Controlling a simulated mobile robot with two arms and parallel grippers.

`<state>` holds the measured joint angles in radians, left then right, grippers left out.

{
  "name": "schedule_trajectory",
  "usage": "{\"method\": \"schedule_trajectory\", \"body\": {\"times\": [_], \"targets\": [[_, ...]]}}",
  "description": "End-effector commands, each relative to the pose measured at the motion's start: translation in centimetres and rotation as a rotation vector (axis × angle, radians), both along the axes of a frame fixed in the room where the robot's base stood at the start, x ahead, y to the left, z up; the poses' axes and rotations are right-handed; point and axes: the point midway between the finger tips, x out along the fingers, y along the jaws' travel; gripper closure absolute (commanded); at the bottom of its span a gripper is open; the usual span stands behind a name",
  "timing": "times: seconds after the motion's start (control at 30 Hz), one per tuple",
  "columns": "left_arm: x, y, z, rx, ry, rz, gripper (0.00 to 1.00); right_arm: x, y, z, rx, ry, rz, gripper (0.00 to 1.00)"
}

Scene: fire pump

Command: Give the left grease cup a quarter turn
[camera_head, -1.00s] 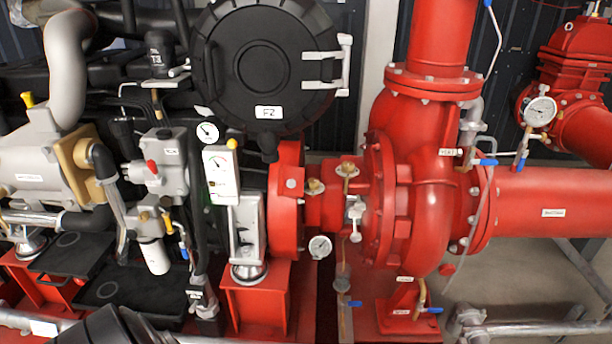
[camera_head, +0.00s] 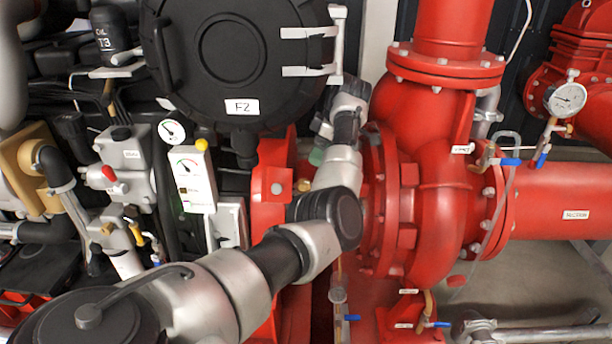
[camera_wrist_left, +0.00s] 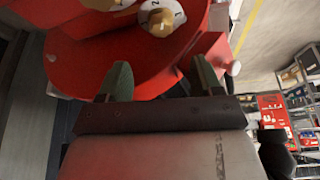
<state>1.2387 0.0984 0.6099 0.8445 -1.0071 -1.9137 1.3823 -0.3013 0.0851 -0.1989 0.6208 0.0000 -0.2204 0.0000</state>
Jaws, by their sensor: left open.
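In the head view, a small brass cup (camera_head: 303,186), which I take for the left grease cup, sits on the red housing just left of my arm. My left gripper (camera_head: 317,156) is just above it, mostly hidden by its own wrist. In the left wrist view, my left gripper (camera_wrist_left: 163,78) is open, its two greenish fingers apart with nothing between them. Beyond the fingertips is a brass cup (camera_wrist_left: 158,20) with a white numbered ring. A second brass cup (camera_wrist_left: 105,4) is cut off at the top edge. I cannot tell which cup is which there. My right gripper is not in view.
The red pump casing (camera_head: 440,190) stands close on the right, and a white gauge box (camera_head: 191,182) on the left. In the wrist view, shelves (camera_wrist_left: 297,100) stand far off right.

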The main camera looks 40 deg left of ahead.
Motion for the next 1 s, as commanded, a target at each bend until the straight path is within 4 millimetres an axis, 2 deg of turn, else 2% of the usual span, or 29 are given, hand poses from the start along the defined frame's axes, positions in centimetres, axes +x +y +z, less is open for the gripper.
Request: {"method": "schedule_trajectory", "body": {"times": [0.2,0.5,0.7,0.97,1.0], "targets": [[-0.8,1.2,-3.5,0.0,0.004,-0.002,0.35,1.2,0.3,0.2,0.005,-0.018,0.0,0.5],[-1.7,2.9,-8.2,0.0,0.002,-0.004,0.35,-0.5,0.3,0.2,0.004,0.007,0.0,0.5],[-1.9,3.4,-9.4,0.001,0.0,-0.004,0.35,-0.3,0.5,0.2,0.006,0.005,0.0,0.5],[-2.0,3.4,-9.5,0.001,-0.001,-0.005,0.35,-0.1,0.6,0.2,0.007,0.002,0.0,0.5],[-2.0,3.4,-9.5,0.001,-0.001,-0.005,0.39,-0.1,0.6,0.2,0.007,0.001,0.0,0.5]]}}
